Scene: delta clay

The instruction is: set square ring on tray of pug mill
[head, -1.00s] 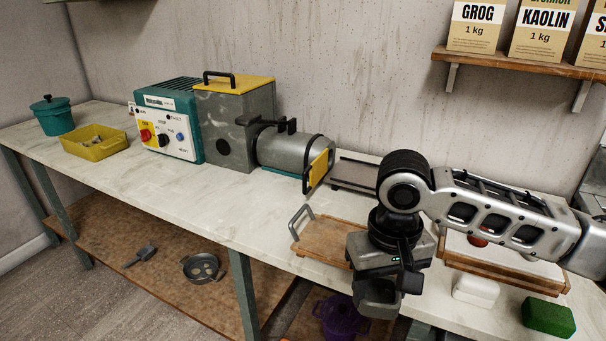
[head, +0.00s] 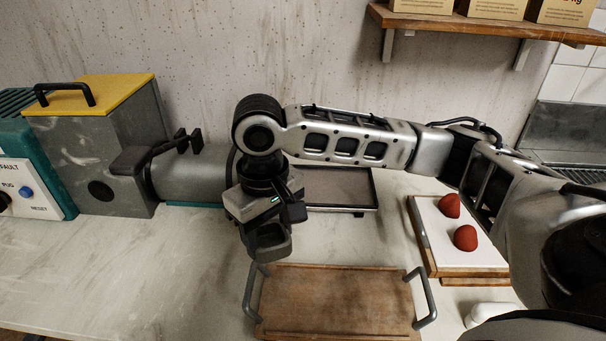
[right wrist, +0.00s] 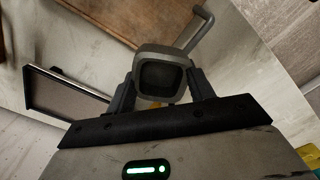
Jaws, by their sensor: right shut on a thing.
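My right gripper (head: 267,232) is shut on the grey square ring (head: 270,250), holding it above the worktop near the wooden board's back left corner. In the right wrist view the ring (right wrist: 163,52) sits between the fingers, its dark opening facing the camera. The pug mill (head: 110,145) is a grey machine with a yellow lid and a horizontal barrel. Its dark, low-rimmed tray (head: 345,188) lies to the right of the barrel, partly hidden by my arm. The tray (right wrist: 65,95) also shows at left in the right wrist view. My left gripper is out of view.
A wooden board with two handles (head: 335,305) lies in front of the tray. A white-topped board (head: 435,225) bears two red lumps (head: 458,222) at right. A teal control box (head: 30,165) stands left of the mill. The worktop (head: 130,265) before the mill is clear.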

